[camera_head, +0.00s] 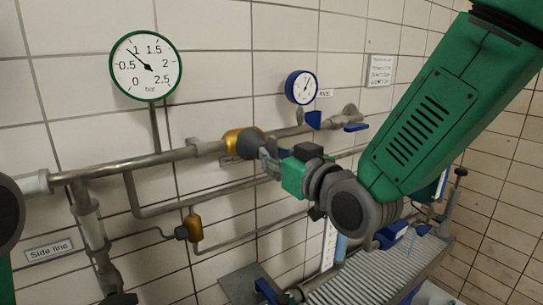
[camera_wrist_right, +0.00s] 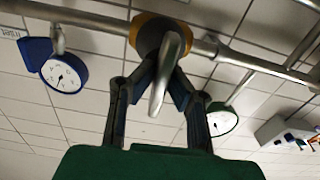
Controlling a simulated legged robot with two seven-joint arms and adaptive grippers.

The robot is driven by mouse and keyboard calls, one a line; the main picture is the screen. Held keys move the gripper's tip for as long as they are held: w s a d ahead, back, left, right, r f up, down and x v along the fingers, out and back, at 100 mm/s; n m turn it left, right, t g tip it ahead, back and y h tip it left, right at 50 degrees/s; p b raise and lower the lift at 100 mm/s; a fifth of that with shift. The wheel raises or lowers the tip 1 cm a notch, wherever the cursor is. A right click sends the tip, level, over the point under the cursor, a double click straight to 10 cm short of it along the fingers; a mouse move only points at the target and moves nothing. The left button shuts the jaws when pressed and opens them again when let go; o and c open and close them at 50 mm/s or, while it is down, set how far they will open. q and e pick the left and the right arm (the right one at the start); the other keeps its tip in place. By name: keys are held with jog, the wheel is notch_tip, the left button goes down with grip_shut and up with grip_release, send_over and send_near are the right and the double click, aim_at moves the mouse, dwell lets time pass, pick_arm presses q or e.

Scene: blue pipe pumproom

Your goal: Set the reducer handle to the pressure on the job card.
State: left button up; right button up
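The reducer (camera_head: 238,141) is a brass-coloured body with a dark part on the wall pipe; it also shows in the wrist view (camera_wrist_right: 150,30). Its grey metal handle (camera_wrist_right: 158,85) lies between the fingers of my right gripper (camera_wrist_right: 163,72), which close in on both sides of it. In the head view the right gripper (camera_head: 268,160) hides most of the handle. The green-rimmed gauge (camera_head: 146,66), in bar, has its needle between 0.5 and 1. The job card (camera_head: 380,70) is on the wall; its text is too small to read. My left gripper is out of view.
A blue-rimmed gauge (camera_head: 301,87) and a blue lever (camera_head: 356,127) sit right of the reducer. A small brass fitting (camera_head: 194,228) hangs on the lower pipe. A "Side line" label (camera_head: 49,250) is at lower left. A ribbed grey surface (camera_head: 365,283) lies below.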

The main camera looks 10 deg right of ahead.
jog(key=o, duration=0.4)
jog(key=shift+s+f, duration=0.1)
jog(key=shift+f, duration=0.25)
jog(key=shift+r, duration=0.1)
jog(key=shift+v, duration=3.55)
